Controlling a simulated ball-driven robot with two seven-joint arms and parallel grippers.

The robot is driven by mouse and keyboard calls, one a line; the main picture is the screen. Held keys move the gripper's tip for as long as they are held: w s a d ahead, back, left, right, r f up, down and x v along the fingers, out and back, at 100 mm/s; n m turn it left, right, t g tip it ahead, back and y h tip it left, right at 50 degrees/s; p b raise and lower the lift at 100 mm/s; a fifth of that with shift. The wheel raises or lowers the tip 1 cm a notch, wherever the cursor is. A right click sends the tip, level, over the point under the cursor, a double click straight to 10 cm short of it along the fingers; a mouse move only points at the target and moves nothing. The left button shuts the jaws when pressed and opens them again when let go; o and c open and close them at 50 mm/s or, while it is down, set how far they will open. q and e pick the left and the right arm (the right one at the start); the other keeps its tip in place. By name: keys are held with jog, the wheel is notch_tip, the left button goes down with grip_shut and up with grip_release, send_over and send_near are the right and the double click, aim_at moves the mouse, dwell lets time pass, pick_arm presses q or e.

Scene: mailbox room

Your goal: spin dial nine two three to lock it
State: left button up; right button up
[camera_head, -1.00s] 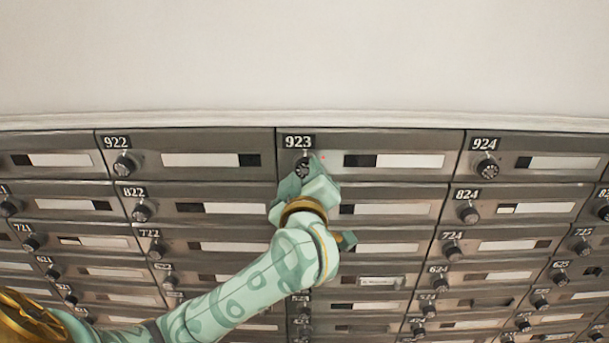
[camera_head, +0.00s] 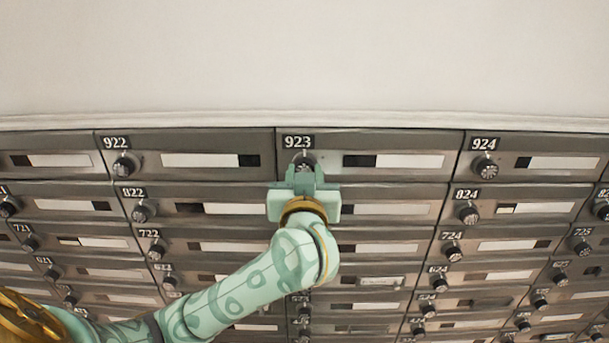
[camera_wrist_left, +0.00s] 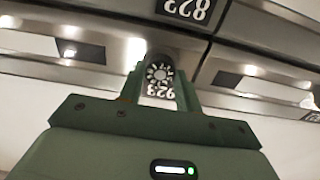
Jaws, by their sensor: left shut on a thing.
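The dial of box 923 (camera_head: 304,160) is a dark round knob just under the 923 number plate (camera_head: 298,142). My left gripper (camera_head: 305,172) reaches up to it from below, and its two fingers are shut on the dial, one on each side. In the left wrist view the dial (camera_wrist_left: 159,74) shows between the two fingertips (camera_wrist_left: 160,88), with its marked face visible. The lower part of the dial is hidden by the gripper in the head view. My right gripper is not in view.
Neighbouring dials 922 (camera_head: 123,166) and 924 (camera_head: 486,168) sit to either side. Rows of similar boxes with dials run below. A ledge (camera_head: 400,120) and bare pale wall (camera_head: 300,60) lie above the top row.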

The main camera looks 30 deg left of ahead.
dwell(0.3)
pick_arm(q)
jog(key=o, duration=1)
jog(key=shift+w, duration=0.1)
